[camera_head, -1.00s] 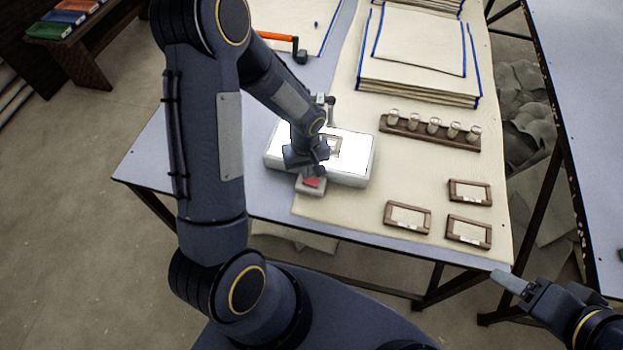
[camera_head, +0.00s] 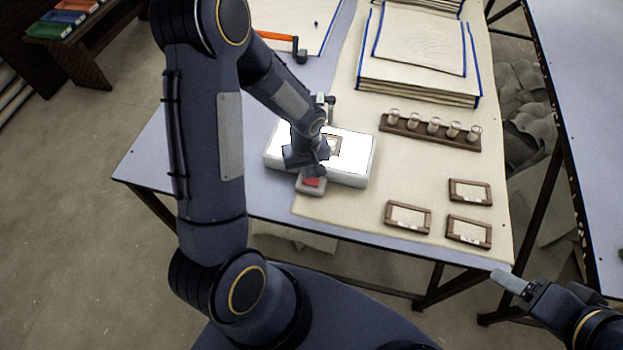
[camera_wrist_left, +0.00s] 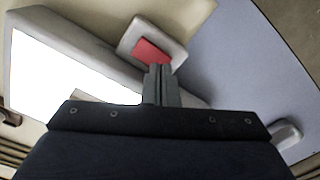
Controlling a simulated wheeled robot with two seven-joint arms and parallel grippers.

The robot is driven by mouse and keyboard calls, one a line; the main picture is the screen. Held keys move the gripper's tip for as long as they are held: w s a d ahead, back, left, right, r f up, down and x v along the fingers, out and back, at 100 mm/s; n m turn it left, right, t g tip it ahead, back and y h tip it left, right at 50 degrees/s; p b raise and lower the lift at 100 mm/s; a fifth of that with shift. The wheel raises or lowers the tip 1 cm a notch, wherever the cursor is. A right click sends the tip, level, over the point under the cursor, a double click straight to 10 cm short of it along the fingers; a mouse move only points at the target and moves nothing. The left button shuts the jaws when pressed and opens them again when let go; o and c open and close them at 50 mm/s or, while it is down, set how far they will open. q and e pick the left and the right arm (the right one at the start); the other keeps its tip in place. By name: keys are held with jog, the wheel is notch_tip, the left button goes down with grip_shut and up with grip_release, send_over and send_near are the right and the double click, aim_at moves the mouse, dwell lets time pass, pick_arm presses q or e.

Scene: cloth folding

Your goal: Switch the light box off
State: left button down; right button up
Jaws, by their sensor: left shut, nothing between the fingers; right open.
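The light box (camera_head: 352,170) is a white slab with a brightly glowing top, lying near the table's front edge; its glowing face also fills the left of the left wrist view (camera_wrist_left: 55,75). A red rocker switch (camera_head: 312,182) on a small grey block sits at its front side, and it shows in the left wrist view (camera_wrist_left: 151,51). My left gripper (camera_wrist_left: 158,70) is shut and empty, its fingertips at the red switch's near edge; I cannot tell if they touch. My right gripper (camera_head: 508,281) is off the table's front right corner, far from the box.
A small framed piece (camera_head: 333,145) lies on the glowing top. A wooden rack of small jars (camera_head: 430,131) stands to the right. Several wooden frames (camera_head: 408,217) lie at the front right. Stacked cloths (camera_head: 415,85) and an orange-handled tool (camera_head: 277,36) are farther back.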

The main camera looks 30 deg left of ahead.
pick_arm(q)
jog(key=shift+f+b, duration=0.8)
jog(key=shift+f, duration=0.05)
jog(key=shift+r, duration=0.1)
jog(key=shift+r+p, duration=2.3)
jog(key=shift+r, duration=1.15)
jog(key=s+d+r+m+t+h, duration=0.2)
jog(key=s+r+m, duration=0.1)
jog(key=s+r, duration=0.5)
jog(key=s+d+r+m+t+h, duration=0.1)
jog(key=s+d+r+m+t, duration=0.1)
jog(key=s+r, duration=0.7)
notch_tip(320, 180, up, 4)
jog(key=shift+f+m+t+h, duration=0.1)
jog(key=shift+m+t+h, duration=0.3)
jog(key=shift+m+t, duration=0.45)
